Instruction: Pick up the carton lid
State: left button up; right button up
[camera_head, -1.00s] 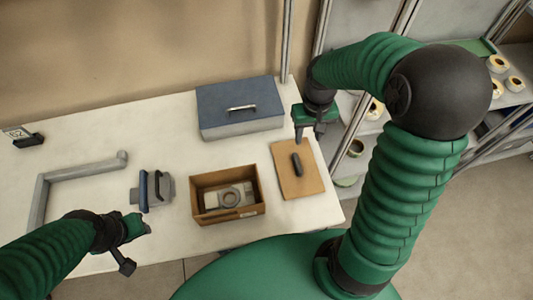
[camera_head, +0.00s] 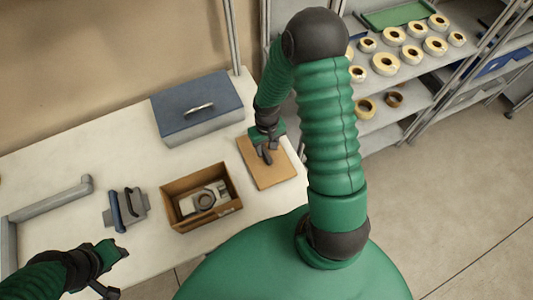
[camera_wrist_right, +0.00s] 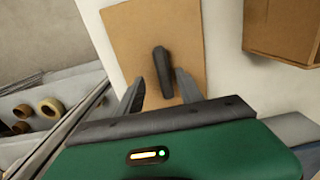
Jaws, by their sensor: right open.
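The carton lid (camera_head: 275,174) is a flat brown board with a dark handle, lying on the white table right of the open carton (camera_head: 218,218). In the right wrist view the lid (camera_wrist_right: 187,30) lies ahead, with its dark handle (camera_wrist_right: 162,70) upright between the finger lines. My right gripper (camera_head: 266,152) is over the lid at its handle. It is open, with its two fingers (camera_wrist_right: 160,92) on either side of the handle's near end; contact is not clear. My left gripper (camera_head: 115,270) is at the table's front edge, away from the lid; its jaw state is unclear.
The carton holds a grey device (camera_head: 204,197). A blue-lidded box (camera_head: 197,105) stands behind it. A grey tool with a blue handle (camera_head: 126,209) and a grey angled bar (camera_head: 50,205) lie to the left. Shelves with several tape reels (camera_head: 386,64) stand at the right.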

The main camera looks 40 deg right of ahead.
jog(key=shift+a+f, duration=0.15)
jog(key=shift+f, duration=0.4)
jog(key=shift+w+a, duration=0.15)
jog(key=shift+a, duration=0.25)
jog(key=shift+c, duration=0.4)
jog(key=c, duration=0.5)
jog(key=shift+d+f, duration=0.1)
jog(key=shift+d, duration=0.15)
grip_shut()
